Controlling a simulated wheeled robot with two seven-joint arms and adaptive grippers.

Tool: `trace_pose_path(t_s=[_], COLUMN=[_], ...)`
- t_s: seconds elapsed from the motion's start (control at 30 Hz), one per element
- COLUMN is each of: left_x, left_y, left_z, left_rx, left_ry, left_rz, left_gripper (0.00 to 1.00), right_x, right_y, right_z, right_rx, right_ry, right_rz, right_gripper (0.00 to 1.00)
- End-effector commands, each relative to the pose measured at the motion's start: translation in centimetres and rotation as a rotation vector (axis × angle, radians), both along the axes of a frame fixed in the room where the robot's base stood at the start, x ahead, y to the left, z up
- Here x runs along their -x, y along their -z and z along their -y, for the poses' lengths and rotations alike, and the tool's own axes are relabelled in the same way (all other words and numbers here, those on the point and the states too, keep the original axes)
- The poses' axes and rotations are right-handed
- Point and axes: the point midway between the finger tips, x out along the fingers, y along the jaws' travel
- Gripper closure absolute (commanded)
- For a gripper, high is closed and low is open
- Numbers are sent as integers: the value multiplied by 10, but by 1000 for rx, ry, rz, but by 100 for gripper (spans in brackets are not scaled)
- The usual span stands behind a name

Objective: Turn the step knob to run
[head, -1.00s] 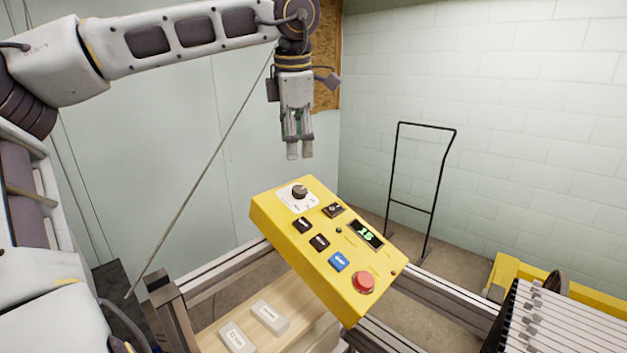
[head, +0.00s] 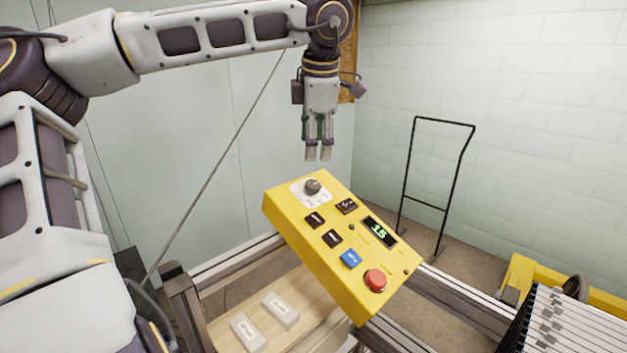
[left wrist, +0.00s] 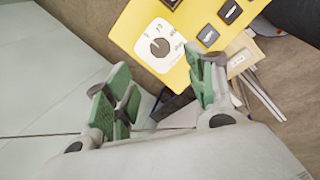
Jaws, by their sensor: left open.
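The step knob (head: 312,186) is a dark round knob on a white dial plate at the upper left of the yellow control panel (head: 290,222). In the left wrist view the knob (left wrist: 159,47) shows from above, with markings around it on the white plate. My left gripper (head: 318,155) points down above the knob and is apart from it. In the left wrist view its green-padded fingers (left wrist: 160,105) are spread with nothing between them. The panel also has black buttons, a blue button (head: 350,259), a red button (head: 375,281) and a green-lit display (head: 380,232). My right gripper is not in view.
Two pale labelled blocks (head: 280,310) lie on a wooden board below the panel. Metal frame rails run beside and beneath it. A black hand-rail frame (head: 440,165) stands by the wall. A rack of thin pale bars (head: 575,320) is at the lower right.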

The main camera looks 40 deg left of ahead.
Motion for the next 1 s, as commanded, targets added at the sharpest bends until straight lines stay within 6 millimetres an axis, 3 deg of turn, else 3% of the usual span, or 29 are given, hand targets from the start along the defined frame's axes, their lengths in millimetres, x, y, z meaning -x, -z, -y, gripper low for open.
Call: trace_pose_path(t_s=[0.7,1.0], left_x=[-19,-23], left_y=[88,107], left_z=[-22,-27], left_rx=[2,0], left_ry=[0,-2], left_rz=[-2,0], left_gripper=[45,45], right_x=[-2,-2], right_y=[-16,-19], right_z=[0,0], right_rx=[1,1], right_ry=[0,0], right_rz=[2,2], right_gripper=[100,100])
